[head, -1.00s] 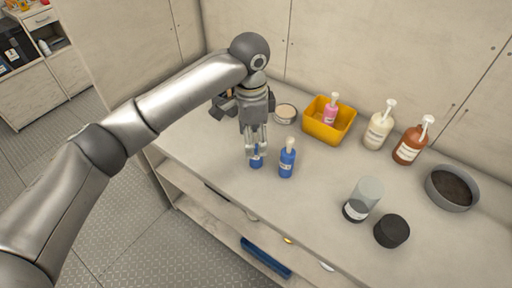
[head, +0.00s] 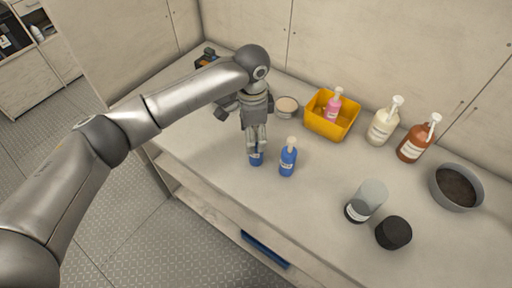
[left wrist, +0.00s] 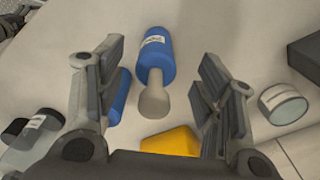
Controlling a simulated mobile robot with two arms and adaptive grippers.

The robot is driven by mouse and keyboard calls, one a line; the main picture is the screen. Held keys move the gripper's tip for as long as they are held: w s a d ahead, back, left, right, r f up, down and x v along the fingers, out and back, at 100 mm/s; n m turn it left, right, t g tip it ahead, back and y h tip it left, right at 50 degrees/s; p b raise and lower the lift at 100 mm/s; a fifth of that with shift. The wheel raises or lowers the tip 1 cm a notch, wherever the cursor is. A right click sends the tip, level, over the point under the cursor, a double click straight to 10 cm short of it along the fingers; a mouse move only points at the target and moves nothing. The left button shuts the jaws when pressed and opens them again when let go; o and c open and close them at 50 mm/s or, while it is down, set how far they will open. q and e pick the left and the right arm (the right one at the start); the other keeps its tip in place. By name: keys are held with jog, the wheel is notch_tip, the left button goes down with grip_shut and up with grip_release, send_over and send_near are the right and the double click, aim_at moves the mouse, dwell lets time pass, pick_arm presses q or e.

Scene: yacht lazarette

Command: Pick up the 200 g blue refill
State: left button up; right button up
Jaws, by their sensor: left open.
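Two blue bottles stand close together on the worktop. The left one (head: 256,159) is partly hidden under my left gripper (head: 257,148). The right one (head: 288,161) has a pale pump top and a white label. In the left wrist view, a blue bottle with a pale grey top (left wrist: 155,58) lies between the open fingers of my left gripper (left wrist: 160,95), with a gap on both sides. Another blue bottle (left wrist: 118,98) is mostly hidden behind the left finger. The labels are too small to read, so I cannot tell which is 200 g. My right gripper is not in view.
A yellow bin (head: 320,123) holds a pink bottle (head: 334,106). A round tub (head: 287,106) sits left of it. Cream (head: 382,126) and brown (head: 414,143) pump bottles, a grey bowl (head: 456,186), a clear jar (head: 365,201) and a black lid (head: 394,233) stand to the right. The front worktop is mostly clear.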

aim_at(256, 140)
pick_arm(q)
jog(key=f, duration=0.1)
jog(key=f+p, duration=0.1)
jog(key=f, duration=0.1)
jog(key=shift+s+d+f, duration=0.1)
jog(key=shift+d+f, duration=0.2)
jog(key=shift+d, duration=0.1)
jog(key=shift+f, duration=0.4)
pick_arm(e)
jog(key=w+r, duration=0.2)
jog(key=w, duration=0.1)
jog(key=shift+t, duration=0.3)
pick_arm(q)
jog(key=shift+c, duration=0.3)
jog(key=c, duration=1.1)
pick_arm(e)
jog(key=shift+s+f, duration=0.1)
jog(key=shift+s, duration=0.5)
pick_arm(q)
jog(key=shift+r, duration=0.1)
jog(key=shift+c, duration=0.2)
